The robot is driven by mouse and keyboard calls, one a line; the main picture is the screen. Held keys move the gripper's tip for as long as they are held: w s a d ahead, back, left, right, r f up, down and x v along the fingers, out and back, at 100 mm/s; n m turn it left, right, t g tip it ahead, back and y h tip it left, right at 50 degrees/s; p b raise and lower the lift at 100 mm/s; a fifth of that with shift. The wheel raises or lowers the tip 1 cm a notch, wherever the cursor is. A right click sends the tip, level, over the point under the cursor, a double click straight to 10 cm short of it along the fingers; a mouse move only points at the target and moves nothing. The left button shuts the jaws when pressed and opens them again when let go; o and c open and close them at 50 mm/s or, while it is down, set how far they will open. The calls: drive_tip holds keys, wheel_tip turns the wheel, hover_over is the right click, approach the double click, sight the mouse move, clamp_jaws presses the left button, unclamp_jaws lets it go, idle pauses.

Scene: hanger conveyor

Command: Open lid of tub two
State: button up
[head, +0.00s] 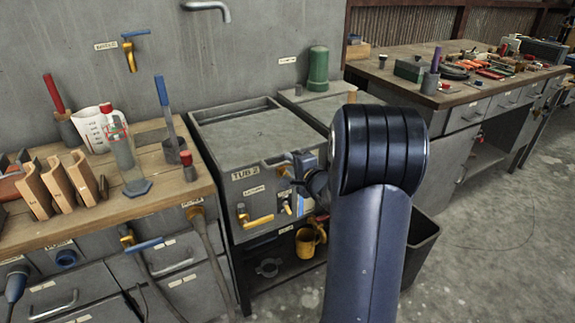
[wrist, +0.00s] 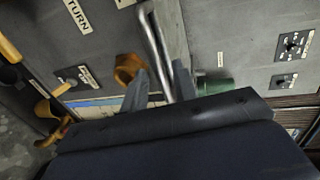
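Tub two is the grey metal tub marked "TUB 2" (head: 247,175), left of my arm in the head view. Its flat grey lid (head: 262,138) lies down, closed as far as I can see. My gripper (head: 296,172) is at the tub's front right corner, partly hidden by my arm. In the wrist view, my gripper (wrist: 160,88) has its two fingers apart. A bare metal bar handle (wrist: 154,42) runs down between them. I cannot tell whether either finger touches it.
A yellow-handled valve (head: 258,221) sticks out of the tub front. A yellow mug (head: 307,242) sits below. A second tub with a green canister (head: 318,68) stands behind. A wooden bench (head: 150,195) with tools is at left, and a dark bin (head: 421,245) at right.

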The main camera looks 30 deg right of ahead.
drive_tip(key=shift+x, duration=1.25)
drive_tip(key=shift+c, duration=0.5)
clamp_jaws()
